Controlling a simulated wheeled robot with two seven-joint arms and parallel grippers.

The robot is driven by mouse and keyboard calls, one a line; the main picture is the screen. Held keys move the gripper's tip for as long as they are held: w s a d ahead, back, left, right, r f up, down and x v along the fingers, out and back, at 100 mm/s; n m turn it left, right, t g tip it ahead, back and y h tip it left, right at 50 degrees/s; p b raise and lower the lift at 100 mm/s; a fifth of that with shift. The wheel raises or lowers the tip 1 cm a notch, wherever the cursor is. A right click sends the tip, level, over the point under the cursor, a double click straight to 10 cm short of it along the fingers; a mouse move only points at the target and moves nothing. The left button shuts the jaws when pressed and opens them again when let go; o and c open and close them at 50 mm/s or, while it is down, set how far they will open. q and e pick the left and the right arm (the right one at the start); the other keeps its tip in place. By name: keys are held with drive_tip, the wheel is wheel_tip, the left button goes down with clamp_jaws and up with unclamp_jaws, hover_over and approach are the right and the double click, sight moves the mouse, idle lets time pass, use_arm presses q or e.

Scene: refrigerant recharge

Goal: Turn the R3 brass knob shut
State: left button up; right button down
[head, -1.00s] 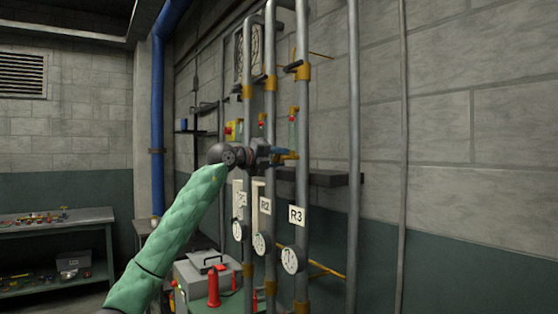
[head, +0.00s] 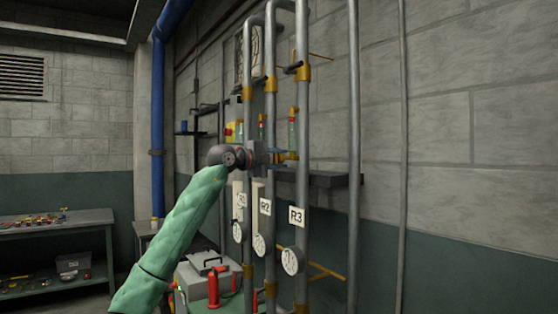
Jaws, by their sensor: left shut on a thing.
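The R3 pipe (head: 302,120) is the rightmost of three grey vertical pipes, with a white R3 label (head: 297,216) and a round gauge (head: 292,261) below. A small brass knob (head: 291,156) sits on it above the label. My left gripper (head: 281,156) reaches across the other two pipes from the left. Its blue fingers are shut on the brass knob, partly covering it. How far the knob is turned cannot be told. My right gripper is not in view.
The R2 pipe (head: 270,110) and R1 pipe (head: 247,120) stand close to the left of R3. A dark shelf (head: 335,180) juts from the wall behind. A workbench (head: 85,222) is far left.

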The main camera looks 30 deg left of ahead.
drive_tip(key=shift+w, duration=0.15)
use_arm(q)
drive_tip(key=o, duration=0.9)
drive_tip(key=shift+a, duration=0.15)
drive_tip(key=shift+o, duration=0.2)
